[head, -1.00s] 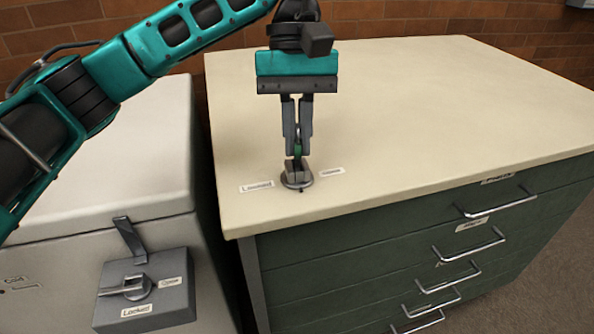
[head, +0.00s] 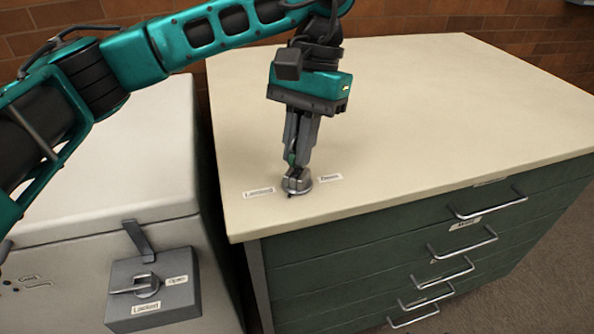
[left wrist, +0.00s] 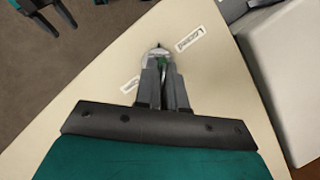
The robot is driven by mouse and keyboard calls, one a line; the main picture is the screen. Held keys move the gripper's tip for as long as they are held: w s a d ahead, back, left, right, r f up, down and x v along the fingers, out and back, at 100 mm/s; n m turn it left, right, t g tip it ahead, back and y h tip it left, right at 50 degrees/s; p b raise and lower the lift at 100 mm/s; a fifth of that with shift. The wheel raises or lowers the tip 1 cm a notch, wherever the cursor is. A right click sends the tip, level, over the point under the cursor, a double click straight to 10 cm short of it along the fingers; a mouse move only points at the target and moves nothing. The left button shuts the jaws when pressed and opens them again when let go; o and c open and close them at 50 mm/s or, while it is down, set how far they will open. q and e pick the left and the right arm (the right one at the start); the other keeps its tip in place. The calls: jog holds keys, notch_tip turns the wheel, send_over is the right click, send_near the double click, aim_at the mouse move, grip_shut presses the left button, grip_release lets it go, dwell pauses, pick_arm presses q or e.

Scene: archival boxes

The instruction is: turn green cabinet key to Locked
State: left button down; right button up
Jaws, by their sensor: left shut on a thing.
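The green key (head: 291,158) stands in a round metal lock (head: 298,185) on the cream top of the green cabinet, near its front left corner. A label reading Locked (head: 259,192) lies left of the lock, and another label (head: 330,177), too small to read surely, lies to its right. My left gripper (head: 296,165) points down over the lock, tilted, with its fingers shut on the key and hiding most of it. The left wrist view shows a bit of green (left wrist: 170,68) between the fingertips at the lock. My right gripper is not visible in the head view.
A pale chest with a grey lock box (head: 152,290) stands left of the cabinet, across a narrow gap. The green cabinet's drawers (head: 400,230) have metal handles. Most of the cream cabinet top (head: 450,110) is clear. A brick wall rises behind.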

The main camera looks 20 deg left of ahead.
pick_arm(q)
jog(key=shift+r+m+y+p, duration=0.15)
jog(key=shift+m+y+p, duration=0.2)
jog(key=shift+m, duration=0.55)
jog(key=shift+d+m, duration=0.1)
jog(key=shift+m, duration=0.7)
jog(key=m+t+y, duration=0.1)
jog(key=m, duration=0.2)
jog(key=shift+s, duration=0.1)
jog(key=c, duration=0.6)
grip_release()
